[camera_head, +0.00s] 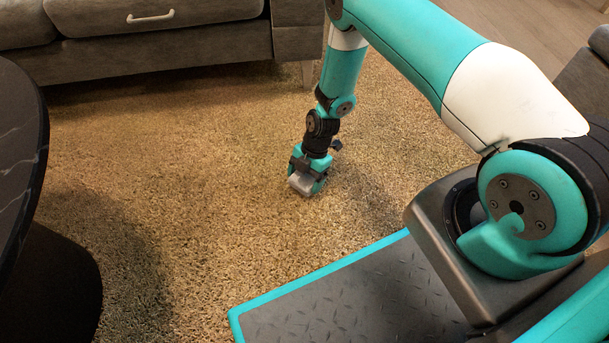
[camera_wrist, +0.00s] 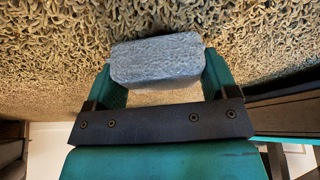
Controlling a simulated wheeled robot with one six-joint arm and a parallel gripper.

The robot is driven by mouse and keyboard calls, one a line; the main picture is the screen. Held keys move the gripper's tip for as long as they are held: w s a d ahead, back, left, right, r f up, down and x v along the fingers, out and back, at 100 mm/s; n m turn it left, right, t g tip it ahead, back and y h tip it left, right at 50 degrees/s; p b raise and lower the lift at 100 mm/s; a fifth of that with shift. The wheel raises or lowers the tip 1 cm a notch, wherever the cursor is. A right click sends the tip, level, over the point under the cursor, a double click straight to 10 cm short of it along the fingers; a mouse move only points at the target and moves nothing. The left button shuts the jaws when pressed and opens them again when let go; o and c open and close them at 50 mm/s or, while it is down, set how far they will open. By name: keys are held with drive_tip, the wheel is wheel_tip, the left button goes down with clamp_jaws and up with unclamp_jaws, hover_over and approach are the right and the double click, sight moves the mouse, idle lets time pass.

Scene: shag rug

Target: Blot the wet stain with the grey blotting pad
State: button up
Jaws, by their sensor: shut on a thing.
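The grey blotting pad (camera_head: 299,184) is a small rounded block held between the fingers of my gripper (camera_head: 307,182). In the wrist view the pad (camera_wrist: 157,60) spans the space between the two teal fingers (camera_wrist: 162,78), which are shut on it. My gripper points down over the open rug, with the pad at or just above the pile; I cannot tell whether it touches. No wet stain can be made out for certain. The rug under the pad and gripper is hidden.
The tan shag rug (camera_head: 240,230) is clear around my gripper. A dark round table (camera_head: 20,150) stands at the left, with a shadow beside it. A grey sofa (camera_head: 160,40) stands at the back. Another dark furniture piece (camera_head: 590,75) is at the right edge.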

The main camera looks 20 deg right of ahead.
drive_tip(key=shift+f+b, duration=0.3)
drive_tip(key=shift+f, duration=0.4)
idle(1.8)
wheel_tip(320, 180, up, 7)
drive_tip(key=p, duration=0.6)
idle(0.3)
